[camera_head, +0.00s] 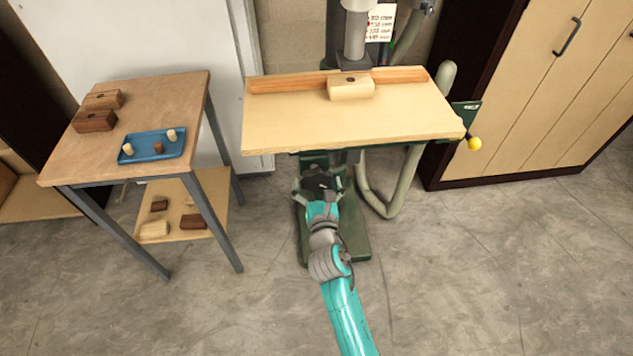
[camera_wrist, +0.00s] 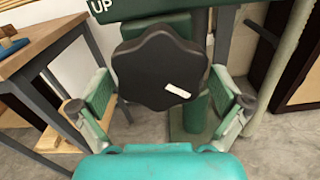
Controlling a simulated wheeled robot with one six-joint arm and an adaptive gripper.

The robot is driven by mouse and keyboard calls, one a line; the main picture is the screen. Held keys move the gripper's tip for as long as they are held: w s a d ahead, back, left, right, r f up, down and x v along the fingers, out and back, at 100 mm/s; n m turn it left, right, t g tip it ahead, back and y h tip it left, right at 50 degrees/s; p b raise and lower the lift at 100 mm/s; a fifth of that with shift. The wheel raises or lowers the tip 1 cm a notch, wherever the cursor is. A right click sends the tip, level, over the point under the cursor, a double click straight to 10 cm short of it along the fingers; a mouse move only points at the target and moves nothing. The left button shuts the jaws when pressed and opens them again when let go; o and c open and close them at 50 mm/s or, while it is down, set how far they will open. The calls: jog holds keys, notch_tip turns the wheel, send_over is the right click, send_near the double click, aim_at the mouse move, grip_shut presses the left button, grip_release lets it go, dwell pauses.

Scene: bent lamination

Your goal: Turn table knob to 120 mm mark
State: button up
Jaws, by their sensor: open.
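The table knob (camera_wrist: 158,68) is a black lobed disc with a white mark on its lower right face. It sits below the machine table, under a green part lettered "UP" in the wrist view. My gripper (camera_wrist: 172,103) is open, with one finger on each side of the knob and visible gaps to it. In the head view my gripper (camera_head: 319,184) is in front of the machine below the table (camera_head: 345,122), and it hides most of the knob. No 120 mm mark can be read in either view.
A wooden block (camera_head: 351,88) lies on the machine table against a wooden fence (camera_head: 290,83). A yellow-balled lever (camera_head: 474,143) is at the right. A side table (camera_head: 150,90) with a blue tray (camera_head: 152,146) stands left. The floor in front is clear.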

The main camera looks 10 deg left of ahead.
jog(key=c, duration=0.9)
jog(key=shift+m, duration=0.4)
